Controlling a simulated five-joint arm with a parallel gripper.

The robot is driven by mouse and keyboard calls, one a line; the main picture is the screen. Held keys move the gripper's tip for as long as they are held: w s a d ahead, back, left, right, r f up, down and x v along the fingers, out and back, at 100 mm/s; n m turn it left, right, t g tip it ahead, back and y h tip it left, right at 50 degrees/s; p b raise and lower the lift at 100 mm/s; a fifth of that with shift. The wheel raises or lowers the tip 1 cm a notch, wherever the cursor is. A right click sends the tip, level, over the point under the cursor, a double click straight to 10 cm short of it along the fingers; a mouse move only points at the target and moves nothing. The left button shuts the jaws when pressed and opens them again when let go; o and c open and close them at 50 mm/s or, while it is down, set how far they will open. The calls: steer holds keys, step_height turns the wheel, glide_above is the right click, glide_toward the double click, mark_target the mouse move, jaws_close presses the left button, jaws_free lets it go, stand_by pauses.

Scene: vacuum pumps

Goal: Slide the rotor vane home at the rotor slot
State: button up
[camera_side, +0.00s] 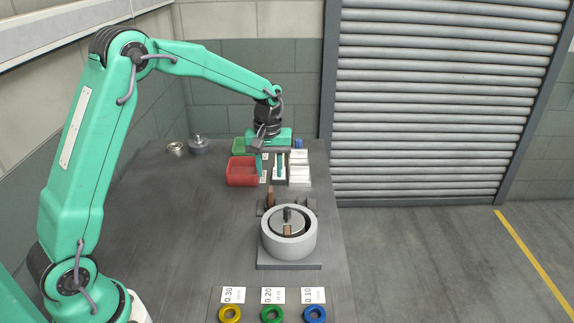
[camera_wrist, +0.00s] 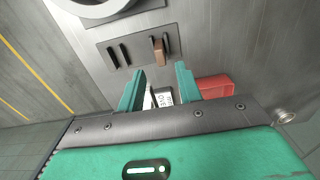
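The round grey pump housing (camera_side: 272,243) stands on a dark base, with the rotor (camera_side: 283,222) and its central shaft inside. A brown vane (camera_side: 287,231) shows at the rotor's near side; how deep it sits I cannot tell. Another brown vane (camera_side: 270,197) stands in the vane holder behind the housing. The rotor slot is hidden.
Metal parts (camera_side: 198,145) sit at the back left. Yellow, green and blue rings (camera_side: 272,314) lie by number cards in front. The table's left side is clear.

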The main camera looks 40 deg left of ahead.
steer(key=shift+s+d+r, duration=0.1)
steer(key=shift+s+r, duration=0.1)
steer(key=shift+r, duration=0.3)
steer(key=s+d+r+m+t, duration=0.2)
steer(key=s+r+m, duration=0.1)
steer(key=s+r, duration=0.5)
steer(key=s+d+r+m+t, duration=0.25)
steer(key=s+r, duration=0.25)
steer(key=s, duration=0.5)
steer(key=s+m+t, duration=0.1)
steer(key=s+m, duration=0.2)
steer(key=s, duration=0.5)
steer(key=shift+s+d+f, duration=0.2)
steer(key=shift+d+f, duration=0.15)
steer(key=shift+f, duration=0.05)
steer(key=shift+o, duration=0.5)
steer(key=shift+m, duration=0.25)
steer(key=shift+w, duration=0.1)
